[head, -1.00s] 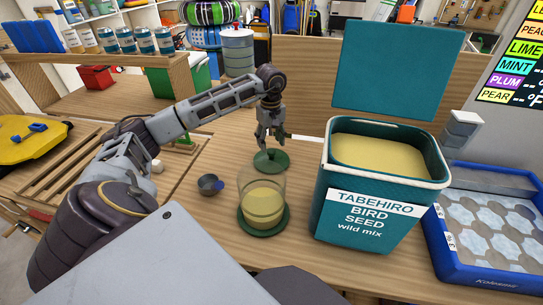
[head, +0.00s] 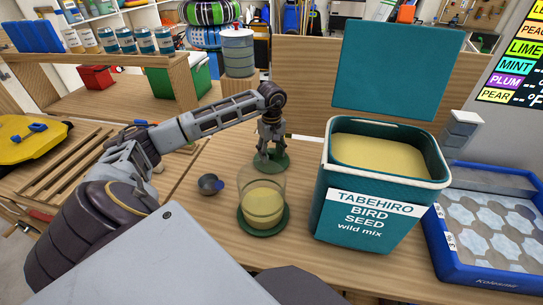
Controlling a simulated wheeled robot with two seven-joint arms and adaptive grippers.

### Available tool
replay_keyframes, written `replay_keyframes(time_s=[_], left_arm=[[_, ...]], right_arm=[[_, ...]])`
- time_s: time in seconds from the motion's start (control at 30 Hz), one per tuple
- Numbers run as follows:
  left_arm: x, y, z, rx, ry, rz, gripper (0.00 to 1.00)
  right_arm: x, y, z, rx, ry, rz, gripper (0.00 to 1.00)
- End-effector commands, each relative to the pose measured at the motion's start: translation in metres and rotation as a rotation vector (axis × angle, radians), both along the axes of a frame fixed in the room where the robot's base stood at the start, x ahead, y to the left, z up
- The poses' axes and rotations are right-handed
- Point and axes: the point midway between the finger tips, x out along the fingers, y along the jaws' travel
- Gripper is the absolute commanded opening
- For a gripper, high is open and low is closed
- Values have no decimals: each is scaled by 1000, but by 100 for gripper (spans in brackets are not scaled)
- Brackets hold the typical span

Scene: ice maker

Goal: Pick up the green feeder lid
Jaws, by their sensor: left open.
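The green feeder lid (head: 274,165) is a round disc lying on the wooden table, behind the clear feeder. My left gripper (head: 269,155) points down at the lid with its fingers open around the middle of it, where the knob is hidden. I cannot tell whether the fingers touch the lid. The clear feeder (head: 263,202) stands upright on a green base and is partly filled with seed. My right gripper is not in view.
A teal bird seed bin (head: 366,208) with its lid raised stands right of the feeder. A small dark scoop (head: 209,184) lies left of the feeder. A blue tray (head: 487,272) is at the far right. A wooden panel stands behind.

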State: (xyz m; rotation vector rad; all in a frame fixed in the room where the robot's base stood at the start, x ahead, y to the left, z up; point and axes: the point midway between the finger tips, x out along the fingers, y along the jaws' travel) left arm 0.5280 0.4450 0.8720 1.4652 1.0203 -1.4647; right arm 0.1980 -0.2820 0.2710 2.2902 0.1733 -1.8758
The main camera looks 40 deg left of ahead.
Motion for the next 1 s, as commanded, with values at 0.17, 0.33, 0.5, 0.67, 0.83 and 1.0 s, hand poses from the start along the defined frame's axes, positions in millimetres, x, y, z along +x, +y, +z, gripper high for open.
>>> replay_keyframes(time_s=[0.17,0.33,0.5,0.67,0.83,1.0], left_arm=[[0,0,0,0,0,0,52],[0,0,0,0,0,0,30],[0,0,0,0,0,0,8],[0,0,0,0,0,0,3],[0,0,1,0,0,0,3],[0,0,9,1,-1,0,3]], right_arm=[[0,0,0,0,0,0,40],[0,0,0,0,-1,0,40],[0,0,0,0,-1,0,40],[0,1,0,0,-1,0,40],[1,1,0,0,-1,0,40],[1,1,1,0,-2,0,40]])
